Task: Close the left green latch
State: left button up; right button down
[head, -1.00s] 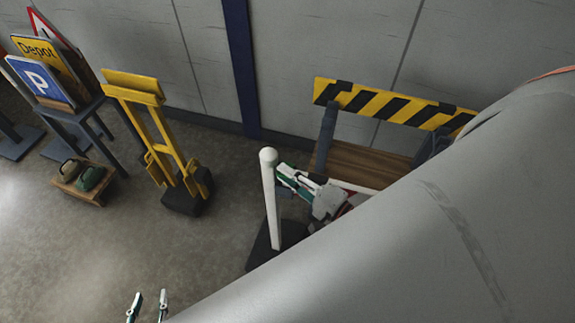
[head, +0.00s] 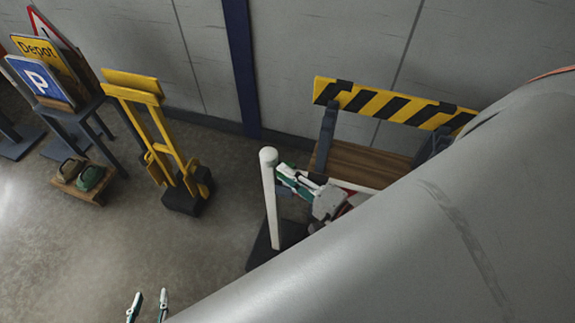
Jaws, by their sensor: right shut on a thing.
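I cannot make out the left green latch with certainty. A white post (head: 270,200) with a rounded top stands upright on a dark base. My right gripper (head: 281,174) is at the right side of this post, below its top. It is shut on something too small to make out. Green shows along its fingers, and I cannot tell whether any of it is a latch. A red and white edge (head: 356,188) shows behind this gripper, mostly hidden by my arm. My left gripper (head: 151,295) is at the bottom edge, its two fingers apart and empty.
A yellow and black striped barrier (head: 385,103) with a wooden shelf (head: 355,165) stands behind the post. A yellow trolley (head: 160,130) stands to the left. Signs stand on a rack (head: 75,112) at far left, beside a low wooden stand (head: 92,196). Floor between is clear.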

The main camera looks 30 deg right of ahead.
jog(key=shift+w+d+r, duration=0.1)
jog(key=shift+r, duration=0.05)
jog(key=c, duration=2)
grip_release()
jog(key=shift+c, duration=0.2)
jog(key=v, duration=1.2)
